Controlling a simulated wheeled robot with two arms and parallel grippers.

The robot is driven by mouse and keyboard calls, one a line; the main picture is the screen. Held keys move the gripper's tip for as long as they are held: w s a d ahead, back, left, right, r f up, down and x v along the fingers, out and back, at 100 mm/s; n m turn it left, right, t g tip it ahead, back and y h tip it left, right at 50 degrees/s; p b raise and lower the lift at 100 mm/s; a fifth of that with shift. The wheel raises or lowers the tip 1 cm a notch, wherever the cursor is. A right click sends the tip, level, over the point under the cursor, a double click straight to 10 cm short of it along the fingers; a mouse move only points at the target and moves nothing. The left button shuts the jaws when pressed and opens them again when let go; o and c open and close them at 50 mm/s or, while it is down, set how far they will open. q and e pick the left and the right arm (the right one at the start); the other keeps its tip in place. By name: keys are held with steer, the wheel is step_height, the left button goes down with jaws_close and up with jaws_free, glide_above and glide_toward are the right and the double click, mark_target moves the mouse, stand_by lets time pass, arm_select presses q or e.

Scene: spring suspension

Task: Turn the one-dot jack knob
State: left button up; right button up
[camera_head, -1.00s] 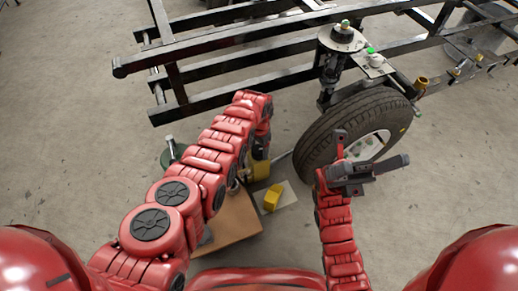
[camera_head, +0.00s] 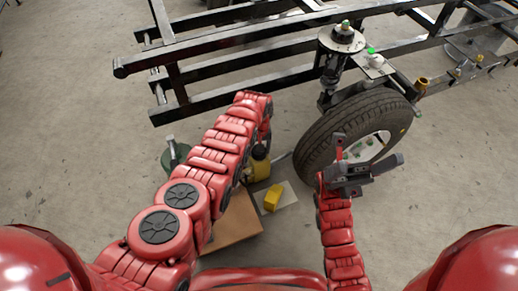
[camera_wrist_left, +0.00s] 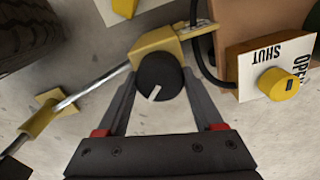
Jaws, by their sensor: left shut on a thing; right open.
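My left gripper (camera_wrist_left: 160,95) is shut on this black knob, one finger on each side. In the head view my left arm hides its fingertips; a yellow part (camera_head: 260,168) shows just below the arm. My right gripper (camera_head: 366,172) is open and empty in front of the tyre.
A yellow knob (camera_wrist_left: 278,84) on an OPEN/SHUT plate sits at the right in the wrist view. A yellow block (camera_head: 273,197), brown board (camera_head: 230,232) and green item (camera_head: 172,158) are near my left arm.

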arm_select(q)
steer(key=n, duration=0.4)
steer(key=shift+s+n, duration=0.1)
steer(key=shift+n, duration=0.2)
steer(key=n, duration=0.4)
steer(key=shift+n, duration=0.3)
steer(key=o, duration=1.4)
